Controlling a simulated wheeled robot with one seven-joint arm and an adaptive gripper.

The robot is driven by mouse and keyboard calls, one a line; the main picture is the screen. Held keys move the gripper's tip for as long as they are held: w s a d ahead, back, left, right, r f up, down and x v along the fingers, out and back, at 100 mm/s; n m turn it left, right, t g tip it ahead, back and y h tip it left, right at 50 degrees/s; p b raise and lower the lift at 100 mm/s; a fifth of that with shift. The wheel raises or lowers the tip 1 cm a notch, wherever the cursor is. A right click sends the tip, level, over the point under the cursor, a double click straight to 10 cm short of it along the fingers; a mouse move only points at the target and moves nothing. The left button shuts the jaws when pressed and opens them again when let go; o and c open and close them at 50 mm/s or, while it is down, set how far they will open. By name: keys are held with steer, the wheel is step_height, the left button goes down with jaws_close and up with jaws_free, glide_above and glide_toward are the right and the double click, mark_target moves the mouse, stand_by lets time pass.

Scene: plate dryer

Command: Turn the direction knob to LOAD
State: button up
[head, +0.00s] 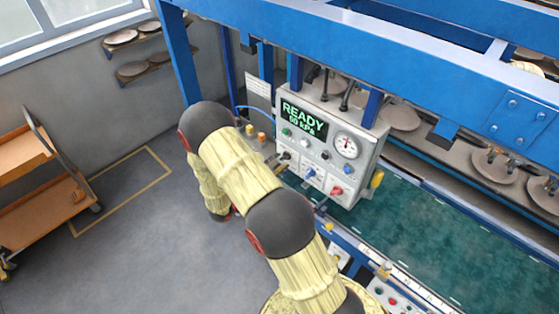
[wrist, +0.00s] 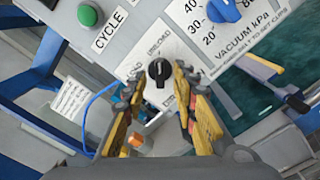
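The direction knob (wrist: 158,72) is a black knob on a white plate of the control panel. Its pale pointer mark faces roughly up in the wrist view, toward the UNLOAD label. The label below the knob is partly covered by a finger and I cannot read it fully. My gripper (wrist: 160,80) is open, with its two yellow and black fingers apart on either side of the knob's lower part. I cannot tell whether they touch it. In the head view a black knob (head: 287,155) shows on the panel's lower left; my arm hides most of the gripper.
A green CYCLE button (wrist: 88,14) and a blue vacuum knob (wrist: 224,9) are close by. The panel (head: 350,125) also carries a gauge, a red knob (head: 337,190) and a READY screen (head: 304,119). Blue frame beams surround it. An orange cart (head: 40,185) stands at left.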

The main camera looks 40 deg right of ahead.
steer(key=shift+d, duration=0.7)
steer(key=c, duration=0.3)
steer(key=c, duration=0.4)
jaws_close()
